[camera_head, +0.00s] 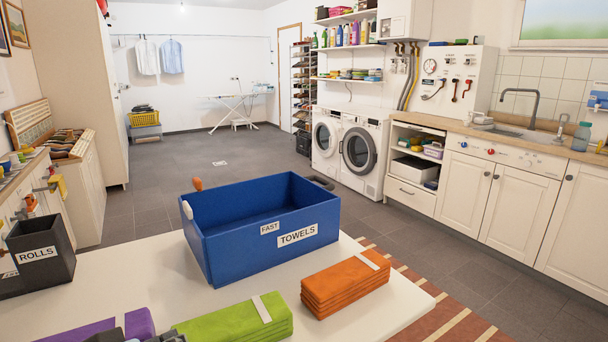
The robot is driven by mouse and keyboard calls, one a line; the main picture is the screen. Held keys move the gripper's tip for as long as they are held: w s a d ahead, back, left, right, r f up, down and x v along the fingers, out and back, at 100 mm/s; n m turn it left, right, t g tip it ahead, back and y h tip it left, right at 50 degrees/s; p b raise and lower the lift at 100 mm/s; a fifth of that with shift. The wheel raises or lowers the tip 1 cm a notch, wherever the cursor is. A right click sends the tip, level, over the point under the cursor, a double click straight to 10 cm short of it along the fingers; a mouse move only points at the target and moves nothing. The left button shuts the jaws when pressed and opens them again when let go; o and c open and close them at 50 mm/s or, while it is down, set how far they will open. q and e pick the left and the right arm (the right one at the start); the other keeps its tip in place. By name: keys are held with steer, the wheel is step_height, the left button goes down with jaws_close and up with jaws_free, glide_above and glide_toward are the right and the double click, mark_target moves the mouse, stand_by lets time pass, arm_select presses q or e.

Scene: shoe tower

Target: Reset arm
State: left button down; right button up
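Dark parts at the bottom edge, left of centre, look like the tip of my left gripper (137,336). They are beside the purple folded towel (100,328) and the green folded towel (238,320). Most of this gripper is cut off, so I cannot tell whether it is open or shut. My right gripper is not in view. A blue open box (225,254) labelled "FAST" and "TOWELS" stands on the white table (160,268). Its visible inside looks empty. An orange folded towel stack (345,284) lies to the right of the box.
A dark bin (40,245) labelled "ROLLS" stands at the left. Bare table lies between the bin and the blue box. Washing machines (350,150) and a sink counter (510,190) line the right side. The grey floor (240,155) behind the table is mostly clear.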

arm_select(q)
steer(key=s+a+r+m+g+y, duration=0.1)
steer(key=s+a+m+g+y, duration=0.2)
steer(key=s, duration=0.8)
steer(key=s+a+r+m+g+y, duration=0.2)
steer(key=s+a+g, duration=0.25)
steer(key=s, duration=0.65)
step_height(320, 180, down, 32)
steer(key=s+a+g+b, duration=0.1)
steer(key=s+a+b, duration=0.15)
steer(key=b, duration=0.25)
steer(key=s+a+f+g+b, duration=0.1)
steer(key=s+f+b, duration=0.2)
steer(key=s+f, duration=1.4)
step_height(320, 180, down, 2)
steer(key=shift+s+a+f+h, duration=0.1)
steer(key=shift+s+a+h, duration=0.05)
steer(key=shift+h, duration=0.15)
steer(key=shift+g, duration=0.25)
